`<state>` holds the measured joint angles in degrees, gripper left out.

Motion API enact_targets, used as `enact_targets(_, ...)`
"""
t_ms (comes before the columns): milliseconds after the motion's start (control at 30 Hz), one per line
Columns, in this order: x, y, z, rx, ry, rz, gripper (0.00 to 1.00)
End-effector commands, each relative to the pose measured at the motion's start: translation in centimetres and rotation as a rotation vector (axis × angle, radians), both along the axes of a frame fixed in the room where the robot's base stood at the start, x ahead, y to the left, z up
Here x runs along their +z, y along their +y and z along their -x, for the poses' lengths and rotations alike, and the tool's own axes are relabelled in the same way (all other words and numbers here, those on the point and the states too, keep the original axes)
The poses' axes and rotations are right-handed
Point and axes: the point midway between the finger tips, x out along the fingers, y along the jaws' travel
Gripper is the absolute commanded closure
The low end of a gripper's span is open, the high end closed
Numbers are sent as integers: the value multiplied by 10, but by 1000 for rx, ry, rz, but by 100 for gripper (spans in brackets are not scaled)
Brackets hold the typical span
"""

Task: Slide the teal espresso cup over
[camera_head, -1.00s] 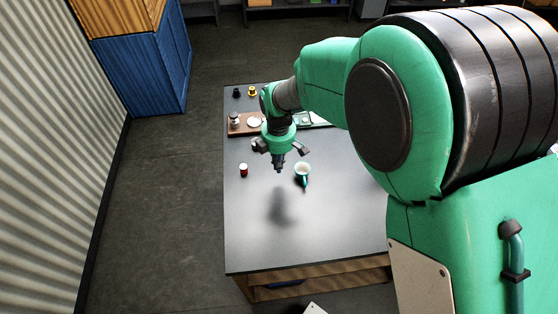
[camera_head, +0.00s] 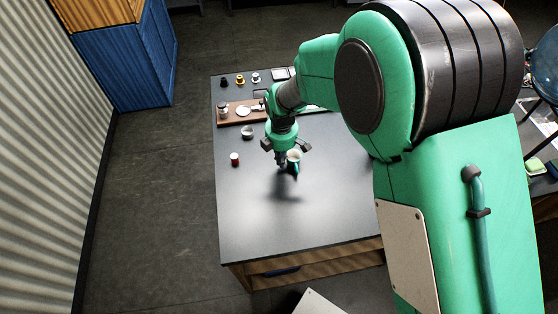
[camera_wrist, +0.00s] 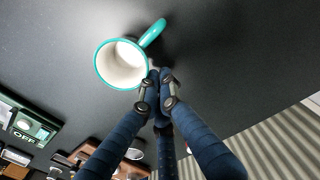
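The teal espresso cup (camera_head: 294,157) stands upright on the dark tabletop (camera_head: 300,225), its white inside showing. In the wrist view the cup (camera_wrist: 100,72) has its teal handle pointing up and to the right. My gripper (camera_head: 281,162) is just left of the cup in the head view. In the wrist view my gripper's fingertips (camera_wrist: 159,76) are together with nothing visible between them, right beside the cup's rim. I cannot tell whether they touch the cup.
A small red-and-white item (camera_head: 235,159) stands to the left. A metal cup (camera_head: 247,132) and a brown wooden board (camera_head: 233,121) with items lie behind. A green device marked OFF (camera_wrist: 32,126) shows in the wrist view. The front of the table is clear.

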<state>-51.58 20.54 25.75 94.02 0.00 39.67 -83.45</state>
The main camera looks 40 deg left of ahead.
Motion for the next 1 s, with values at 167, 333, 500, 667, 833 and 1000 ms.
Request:
enact_targets(167, 0, 0, 0, 0, 0, 0, 100)
enact_targets(333, 0, -9, -9, -3, 0, 0, 100)
enact_targets(500, 0, -30, -30, -5, 1, 1, 100)
enact_targets(667, 1, -53, -53, -4, 1, 1, 100)
enact_targets(833, 0, -78, -77, -5, 1, 1, 100)
enact_targets(1000, 1, -102, -102, -5, 0, 0, 100)
